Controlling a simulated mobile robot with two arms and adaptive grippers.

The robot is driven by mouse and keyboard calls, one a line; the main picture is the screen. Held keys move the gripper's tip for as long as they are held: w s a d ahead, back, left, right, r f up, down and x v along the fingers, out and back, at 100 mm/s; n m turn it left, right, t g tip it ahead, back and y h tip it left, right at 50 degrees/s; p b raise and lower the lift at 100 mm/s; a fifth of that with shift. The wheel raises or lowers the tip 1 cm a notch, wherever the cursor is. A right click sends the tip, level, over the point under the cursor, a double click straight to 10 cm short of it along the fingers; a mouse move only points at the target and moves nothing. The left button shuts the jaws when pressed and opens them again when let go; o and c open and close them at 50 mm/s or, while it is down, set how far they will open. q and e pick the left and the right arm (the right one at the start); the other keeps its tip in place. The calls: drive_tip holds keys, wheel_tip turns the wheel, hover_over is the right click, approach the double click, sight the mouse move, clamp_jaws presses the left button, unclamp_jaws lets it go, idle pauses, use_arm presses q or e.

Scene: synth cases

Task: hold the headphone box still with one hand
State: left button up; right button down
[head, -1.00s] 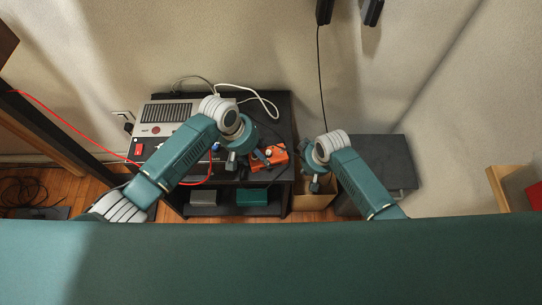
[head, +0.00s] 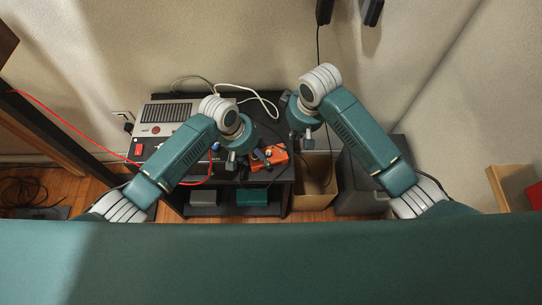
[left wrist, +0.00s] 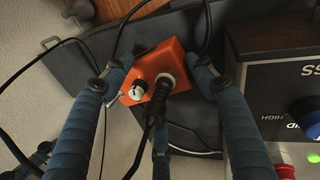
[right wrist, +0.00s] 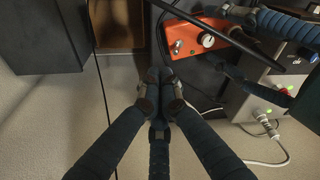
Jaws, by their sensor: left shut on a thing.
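The orange headphone box (head: 270,161) lies near the right front edge of the black stand (head: 283,118). In the left wrist view the box (left wrist: 181,58) shows a white-topped knob and a black plug with a cable in its face. My left gripper (head: 243,163) is shut on the box, with blue fingers on both sides of it; the fingers also show in the left wrist view (left wrist: 160,78). My right gripper (head: 300,142) is to the right of the box, apart from it. In the right wrist view its fingertips (right wrist: 160,92) are together and empty, below the box (right wrist: 192,38).
A grey device with a dark grille (head: 168,113) stands on the stand's left, with a red button unit beside it. A red cable crosses at left; white and black cables lie behind. An open cardboard box (head: 318,190) and a dark grey cabinet (head: 358,197) stand at right.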

drive_tip(key=shift+f, duration=1.5)
drive_tip(key=shift+f, duration=0.2)
drive_tip(key=shift+f, duration=1.5)
drive_tip(key=shift+s+a, duration=0.15)
drive_tip(key=shift+a, duration=0.4)
drive_tip(key=shift+s+a, duration=0.15)
drive_tip(key=shift+a, duration=0.35)
drive_tip(key=shift+d, duration=0.2)
drive_tip(key=shift+w+d, duration=0.2)
drive_tip(key=shift+d, duration=0.35)
wheel_tip(320, 180, up, 8)
idle(0.4)
